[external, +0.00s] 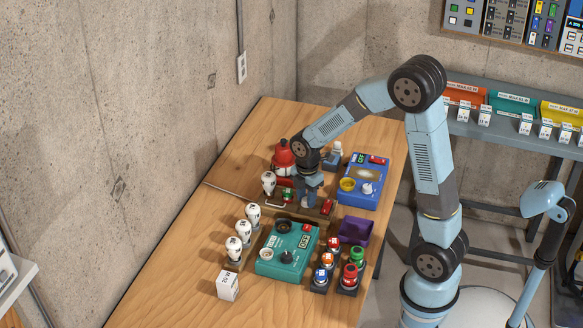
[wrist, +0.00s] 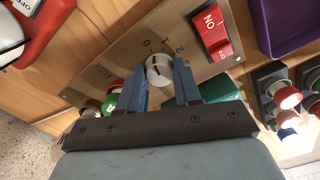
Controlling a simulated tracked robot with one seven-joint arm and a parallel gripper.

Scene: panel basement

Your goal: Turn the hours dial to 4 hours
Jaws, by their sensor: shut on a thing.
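A small white dial (wrist: 158,68) sits on a tan panel (wrist: 112,62) in the wrist view. The figures 0, 1 and 2 are printed around its far side. A dark mark crosses its face; which figure it points at is not clear. My gripper (wrist: 163,78) is shut on this dial, one blue finger on each side. Figures nearer me are hidden by the fingers. In the external view, my gripper (external: 311,191) reaches down to the tan panel, and the arm hides the dial there.
A red switch (wrist: 216,32) stands beside the dial on the panel. A teal box (external: 272,267) lies in front and a blue box (external: 349,199) behind right. A purple tray (external: 355,231), a red bell-shaped thing (external: 283,155) and several white bulbs (external: 233,246) stand close around.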

